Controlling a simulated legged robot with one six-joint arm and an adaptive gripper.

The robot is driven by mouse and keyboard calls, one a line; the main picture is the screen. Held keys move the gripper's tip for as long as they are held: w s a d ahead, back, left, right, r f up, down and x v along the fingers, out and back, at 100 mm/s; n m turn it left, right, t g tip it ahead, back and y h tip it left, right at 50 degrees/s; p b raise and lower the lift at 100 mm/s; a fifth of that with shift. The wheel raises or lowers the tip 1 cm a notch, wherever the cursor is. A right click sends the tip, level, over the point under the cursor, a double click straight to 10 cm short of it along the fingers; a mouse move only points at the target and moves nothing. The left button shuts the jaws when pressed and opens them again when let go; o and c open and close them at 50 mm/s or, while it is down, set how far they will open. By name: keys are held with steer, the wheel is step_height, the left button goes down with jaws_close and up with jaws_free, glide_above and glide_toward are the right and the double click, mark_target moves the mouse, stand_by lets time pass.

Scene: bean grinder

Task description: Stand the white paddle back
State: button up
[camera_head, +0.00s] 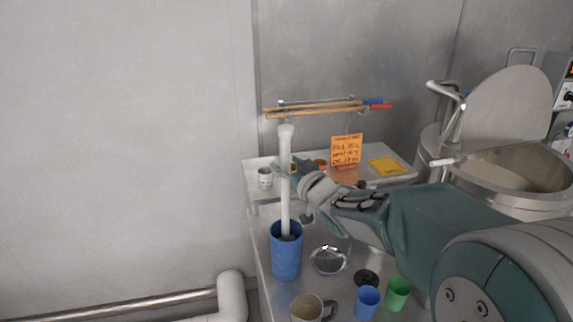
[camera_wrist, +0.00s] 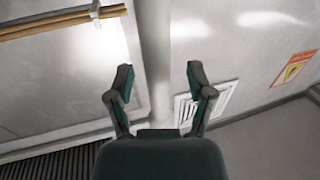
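The white paddle (camera_head: 285,195) stands nearly upright, its lower end inside the tall blue cup (camera_head: 286,262) on the metal table. Its wider end is at the top. My gripper (camera_head: 290,170) is at the upper part of the paddle's shaft. In the wrist view, the white shaft (camera_wrist: 155,45) runs between the two spread fingers of my gripper (camera_wrist: 160,78), with a gap on each side. The gripper is open. How deep the shaft sits between the fingers is hard to tell. The paddle's lower end is hidden in the cup.
Near the blue cup are a round mesh strainer (camera_head: 328,261), a mug (camera_head: 307,308), a small blue cup (camera_head: 367,302) and a green cup (camera_head: 398,293). A raised shelf (camera_head: 390,181) holds an orange note (camera_head: 346,150). A large metal vessel (camera_head: 520,170) stands right.

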steer(key=shift+f, duration=0.1)
steer(key=v, duration=1.2)
stand_by(0.4)
steer(key=s+d+f+m+g+h, duration=0.25)
steer(key=s+d+m+h, duration=0.3)
steer(key=d+h, duration=0.3)
steer(key=s+a+f+g, duration=0.1)
steer(key=s+g, duration=0.3)
steer(key=s, duration=0.4)
steer(key=s+a+f+g, duration=0.1)
steer(key=s+f+g, duration=0.2)
steer(key=s, duration=0.4)
steer(key=shift+s+a+f+g, duration=0.15)
steer(key=shift+s+a+g, duration=0.2)
steer(key=shift+s, duration=0.05)
